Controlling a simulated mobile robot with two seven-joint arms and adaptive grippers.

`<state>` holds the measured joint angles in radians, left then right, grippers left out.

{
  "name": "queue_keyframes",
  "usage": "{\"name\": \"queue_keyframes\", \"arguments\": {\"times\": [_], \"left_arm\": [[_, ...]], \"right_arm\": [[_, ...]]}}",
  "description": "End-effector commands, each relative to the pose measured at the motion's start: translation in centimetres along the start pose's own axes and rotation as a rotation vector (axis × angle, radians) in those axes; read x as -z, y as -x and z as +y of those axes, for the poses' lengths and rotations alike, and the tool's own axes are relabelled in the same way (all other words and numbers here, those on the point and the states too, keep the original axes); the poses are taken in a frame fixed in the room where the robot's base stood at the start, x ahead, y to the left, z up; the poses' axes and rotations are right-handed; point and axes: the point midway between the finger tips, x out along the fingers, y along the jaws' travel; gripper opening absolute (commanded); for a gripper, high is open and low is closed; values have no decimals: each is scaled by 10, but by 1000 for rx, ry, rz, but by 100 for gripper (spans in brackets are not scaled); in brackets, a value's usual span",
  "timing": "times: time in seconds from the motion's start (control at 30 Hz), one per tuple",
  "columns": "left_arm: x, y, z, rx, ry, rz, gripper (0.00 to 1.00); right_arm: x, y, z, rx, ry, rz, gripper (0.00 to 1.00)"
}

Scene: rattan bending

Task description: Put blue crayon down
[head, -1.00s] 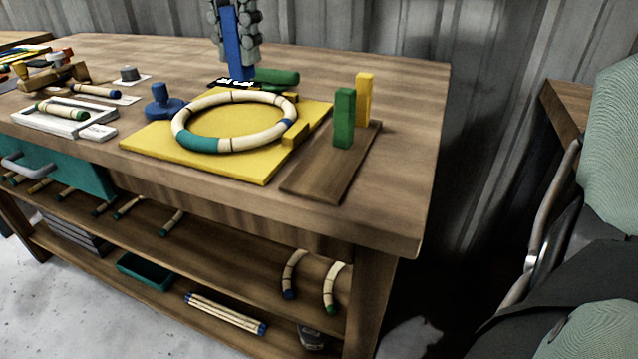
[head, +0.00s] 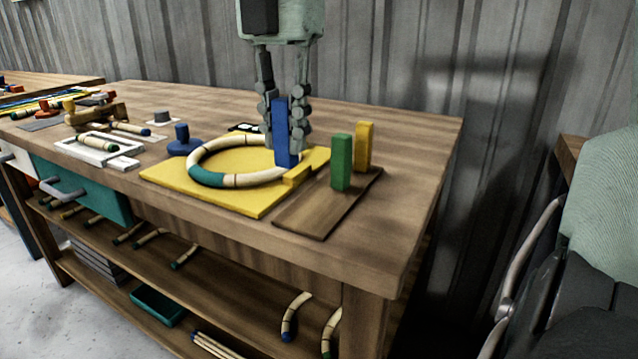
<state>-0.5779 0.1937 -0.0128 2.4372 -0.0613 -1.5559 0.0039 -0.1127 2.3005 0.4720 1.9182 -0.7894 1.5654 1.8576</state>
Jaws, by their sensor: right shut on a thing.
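The blue crayon (head: 285,133) is an upright blue block in the head view. My right gripper (head: 284,112) points down from above and is shut on it, one finger on each side. The crayon is in front of the right part of the ring (head: 205,177) on the yellow board (head: 226,201); I cannot tell whether it touches anything below. A green block (head: 341,163) and a yellow block (head: 365,146) stand upright on a brown wooden board (head: 313,215) to the right. My left gripper is not in view.
A blue knobbed piece (head: 183,141) stands left of the ring. A white tray (head: 97,151) with a short stick lies further left. The wooden bench's (head: 407,200) right front corner is clear. A chair (head: 592,230) stands at the right.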

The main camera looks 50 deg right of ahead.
Motion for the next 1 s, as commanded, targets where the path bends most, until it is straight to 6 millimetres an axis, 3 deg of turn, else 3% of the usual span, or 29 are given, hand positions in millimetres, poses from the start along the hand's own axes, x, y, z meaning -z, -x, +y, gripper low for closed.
{"name": "queue_keyframes", "arguments": {"times": [0.1, 0.3, 0.63, 1.0], "left_arm": [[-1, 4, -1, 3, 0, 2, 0], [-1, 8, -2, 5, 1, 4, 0], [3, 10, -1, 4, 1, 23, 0], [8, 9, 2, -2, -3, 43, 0]], "right_arm": [[-6, -14, -23, -3, 2, 5, 1], [-13, -25, -40, -1, 1, 0, 1], [-13, -63, -41, 1, -1, 2, 1], [-14, -66, -40, -1, -2, -1, 1]]}}
